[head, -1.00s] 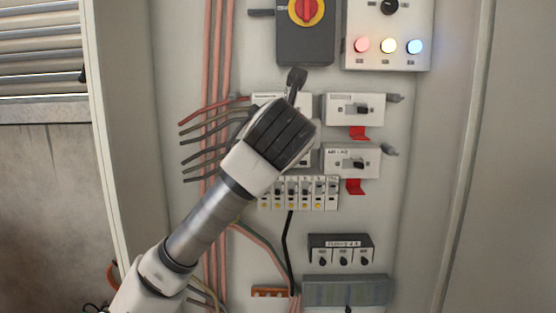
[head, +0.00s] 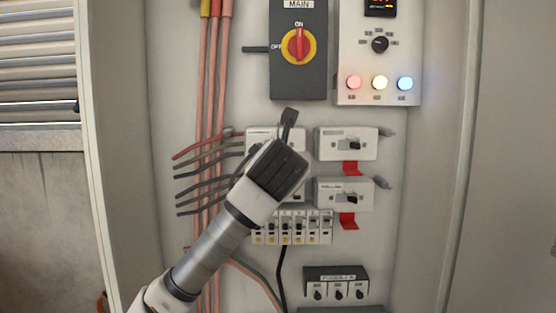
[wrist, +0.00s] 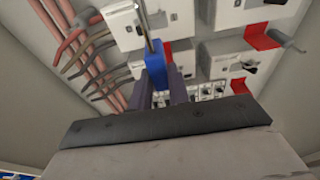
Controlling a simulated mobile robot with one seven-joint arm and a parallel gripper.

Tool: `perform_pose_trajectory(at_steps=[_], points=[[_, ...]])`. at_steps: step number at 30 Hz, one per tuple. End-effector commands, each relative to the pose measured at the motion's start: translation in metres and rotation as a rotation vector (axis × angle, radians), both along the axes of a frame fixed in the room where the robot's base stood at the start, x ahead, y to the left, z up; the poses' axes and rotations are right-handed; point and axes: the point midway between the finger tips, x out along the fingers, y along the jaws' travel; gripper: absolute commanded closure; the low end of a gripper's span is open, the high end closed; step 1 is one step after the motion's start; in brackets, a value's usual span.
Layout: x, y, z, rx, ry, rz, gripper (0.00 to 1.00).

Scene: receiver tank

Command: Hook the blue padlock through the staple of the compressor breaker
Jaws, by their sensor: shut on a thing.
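The blue padlock (wrist: 156,66) is upright between the fingers of my gripper (wrist: 160,92) in the wrist view, its metal shackle pointing up and away. My gripper (head: 288,122) shows from behind in the head view, in front of the left breaker column, and hides the padlock's body. White breaker units stand in two columns: upper right (head: 345,143), lower right (head: 343,193) and upper left (head: 270,136), with a lower left one mostly hidden. Red tabs (head: 350,167) hang below the right units. The breaker labels are too small to read, so I cannot tell which is the compressor's.
The dark main switch (head: 298,75) with its red knob and a panel of coloured lamps (head: 379,83) are above. Cables (head: 205,160) run down the left. A row of small breakers (head: 290,228) sits below. Cabinet walls stand on both sides.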

Motion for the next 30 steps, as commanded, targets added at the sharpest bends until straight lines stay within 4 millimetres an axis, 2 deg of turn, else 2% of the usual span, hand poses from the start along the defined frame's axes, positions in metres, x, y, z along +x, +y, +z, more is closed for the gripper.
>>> perform_pose_trajectory(at_steps=[18,30], points=[[0.04,0.0,-0.001,0.0,0.0,0.0,1.0],[0.045,0.0,-0.001,0.001,-0.001,0.0,1.0]])
